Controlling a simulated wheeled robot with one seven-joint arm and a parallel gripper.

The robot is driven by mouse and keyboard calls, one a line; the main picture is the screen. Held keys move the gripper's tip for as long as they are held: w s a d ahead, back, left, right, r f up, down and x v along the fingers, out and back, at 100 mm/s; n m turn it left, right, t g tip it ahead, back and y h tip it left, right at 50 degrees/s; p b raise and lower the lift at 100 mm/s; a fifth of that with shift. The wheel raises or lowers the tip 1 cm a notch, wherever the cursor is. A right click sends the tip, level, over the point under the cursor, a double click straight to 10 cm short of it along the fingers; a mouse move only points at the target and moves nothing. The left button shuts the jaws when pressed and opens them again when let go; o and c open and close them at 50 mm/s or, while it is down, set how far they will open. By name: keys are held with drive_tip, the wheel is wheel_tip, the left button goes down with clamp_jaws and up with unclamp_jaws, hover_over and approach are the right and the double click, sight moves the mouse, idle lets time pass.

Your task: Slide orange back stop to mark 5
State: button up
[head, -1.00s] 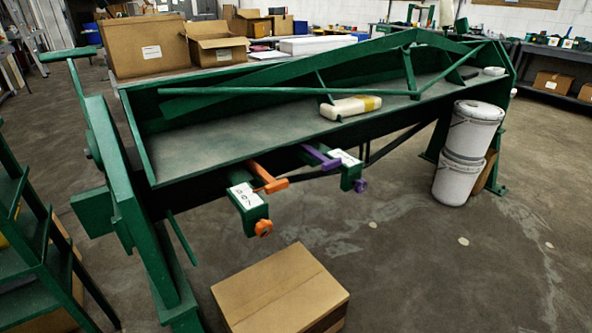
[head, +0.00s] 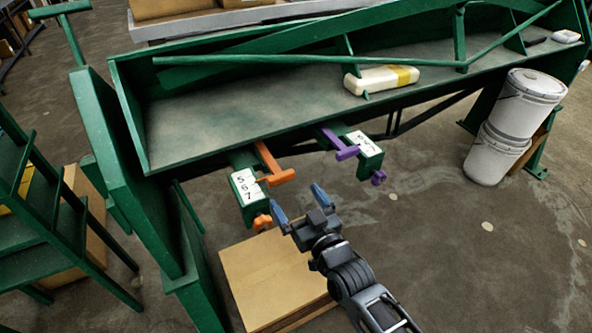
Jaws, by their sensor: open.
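The orange back stop (head: 271,168) is a T-shaped bar on a green arm that sticks out from the front of the green folding machine (head: 215,125). A white scale plate (head: 246,186) with dark numbers lies beside it, too small to read surely. An orange knob (head: 262,221) sits at the arm's outer end. My gripper (head: 298,201) is open and empty, with blue fingertips. In the picture it is below and right of the orange stop and right of the knob, apart from both.
A purple stop (head: 344,149) with a purple knob (head: 378,178) is on a second arm to the right. A cardboard box (head: 270,275) stands on the floor below. White buckets (head: 497,152) are stacked at the right. A cream block (head: 380,80) lies on the machine's bed.

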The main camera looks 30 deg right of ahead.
sight(283, 179)
drive_tip(key=w, duration=0.7)
drive_tip(key=shift+w, duration=0.25)
drive_tip(key=shift+c, duration=0.5)
